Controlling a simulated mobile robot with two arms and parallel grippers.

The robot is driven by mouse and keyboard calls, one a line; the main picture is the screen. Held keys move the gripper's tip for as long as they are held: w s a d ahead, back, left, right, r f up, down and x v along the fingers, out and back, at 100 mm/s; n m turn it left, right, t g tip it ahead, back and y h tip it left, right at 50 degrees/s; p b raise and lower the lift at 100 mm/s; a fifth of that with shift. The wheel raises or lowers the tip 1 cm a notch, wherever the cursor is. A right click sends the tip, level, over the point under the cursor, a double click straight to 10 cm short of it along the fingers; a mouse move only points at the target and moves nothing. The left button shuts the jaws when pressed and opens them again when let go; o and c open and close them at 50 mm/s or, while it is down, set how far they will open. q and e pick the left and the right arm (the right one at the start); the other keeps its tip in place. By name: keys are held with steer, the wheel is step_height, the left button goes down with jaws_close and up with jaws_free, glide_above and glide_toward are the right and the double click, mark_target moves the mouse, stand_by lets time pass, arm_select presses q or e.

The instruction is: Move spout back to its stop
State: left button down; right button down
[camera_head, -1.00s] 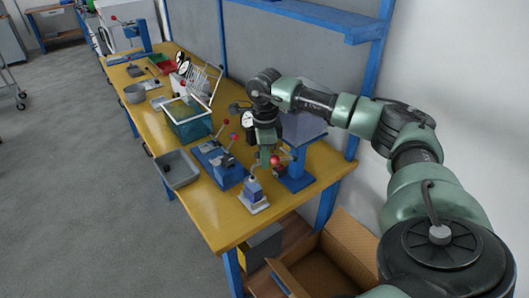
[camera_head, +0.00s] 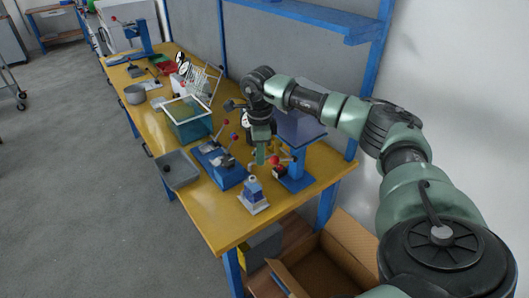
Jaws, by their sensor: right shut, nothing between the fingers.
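A small blue dispenser-like device (camera_head: 252,192) with a pale top stands on a light base plate near the front edge of the yellow bench. A spout on it is too small, or too hidden by my gripper, to make out clearly. My right gripper (camera_head: 261,160) points down just above and behind this device, close to its top. It is shut with nothing held. I cannot tell whether its tips touch the device. My left gripper is not in view.
A blue press with red knobs (camera_head: 296,170) stands close at the right of my gripper. A blue lever fixture (camera_head: 222,168) and a grey tray (camera_head: 177,170) are to the left, with a teal-sided bin (camera_head: 188,128) behind. An open cardboard box (camera_head: 345,250) is below the bench.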

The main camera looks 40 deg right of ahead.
steer(key=shift+w, duration=0.25)
steer(key=shift+w, duration=0.35)
stand_by(0.3)
steer(key=shift+w, duration=0.3)
steer(key=shift+w+d, duration=0.1)
steer(key=shift+w, duration=0.3)
stand_by(0.3)
